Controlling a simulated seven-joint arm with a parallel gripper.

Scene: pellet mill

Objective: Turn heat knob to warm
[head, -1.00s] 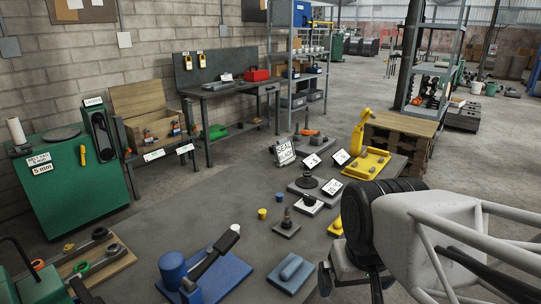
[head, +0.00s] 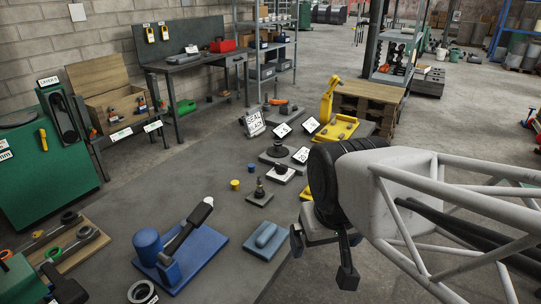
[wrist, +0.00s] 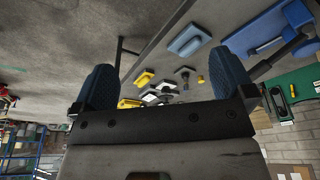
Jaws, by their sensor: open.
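A round black knob (head: 277,148) sits on a flat grey base on the grey bench top, with small white cards beside it. A smaller black knob on a white plate (head: 280,171) stands just in front. I cannot tell which is the heat knob; the card lettering is too small. My gripper (head: 322,259) is open and empty, in front and to the right of both, well apart from them. In the wrist view my gripper's blue pads (wrist: 163,82) are wide apart, with the small devices seen small and far off between them.
A black upright knob on a grey base (head: 259,193), a blue lever press (head: 178,250) and a blue block (head: 264,240) stand nearer on the left. A yellow press (head: 337,126) stands behind. A white sign (head: 252,123) stands behind the knobs. Bare bench lies at centre left.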

